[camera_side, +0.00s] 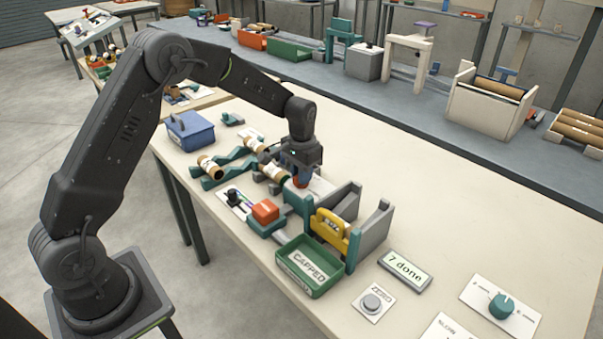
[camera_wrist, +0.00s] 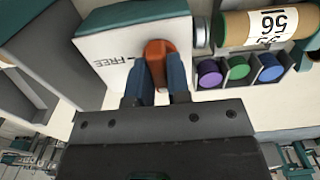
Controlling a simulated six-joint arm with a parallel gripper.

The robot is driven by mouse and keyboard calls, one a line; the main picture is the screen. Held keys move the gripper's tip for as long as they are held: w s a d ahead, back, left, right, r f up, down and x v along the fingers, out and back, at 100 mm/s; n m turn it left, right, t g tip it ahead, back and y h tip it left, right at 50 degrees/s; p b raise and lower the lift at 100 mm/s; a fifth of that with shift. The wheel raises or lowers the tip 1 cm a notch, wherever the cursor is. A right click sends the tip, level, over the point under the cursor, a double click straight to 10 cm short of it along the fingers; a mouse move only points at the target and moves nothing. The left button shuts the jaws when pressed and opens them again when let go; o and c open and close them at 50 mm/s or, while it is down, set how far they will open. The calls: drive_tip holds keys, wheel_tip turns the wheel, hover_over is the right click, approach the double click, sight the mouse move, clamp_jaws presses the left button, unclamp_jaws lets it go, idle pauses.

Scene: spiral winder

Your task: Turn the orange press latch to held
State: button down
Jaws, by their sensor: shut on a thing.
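The orange press latch (camera_wrist: 155,55) is a rounded orange knob on a white panel marked FREE (camera_wrist: 112,62), seen in the wrist view. My gripper (camera_wrist: 160,85) is shut on it, with one blue finger on each side. In the side view the latch (camera_side: 301,181) shows as a small orange patch under my gripper (camera_side: 300,170). The word FREE lies left of the latch in the wrist view. The other mark on the panel, if any, is hidden by my fingers, and which setting the latch points to is hard to tell.
A grey and teal press frame with a yellow part (camera_side: 332,228) stands close beside my gripper. Cardboard tubes (camera_side: 210,165) lie on teal rests to the left. A green CAPPED tray (camera_side: 309,266) and a "7 done" display (camera_side: 405,269) are in front.

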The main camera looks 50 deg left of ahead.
idle(0.3)
drive_tip(key=c, duration=1.1)
unclamp_jaws()
wheel_tip(320, 180, up, 14)
drive_tip(key=shift+f, duration=0.1)
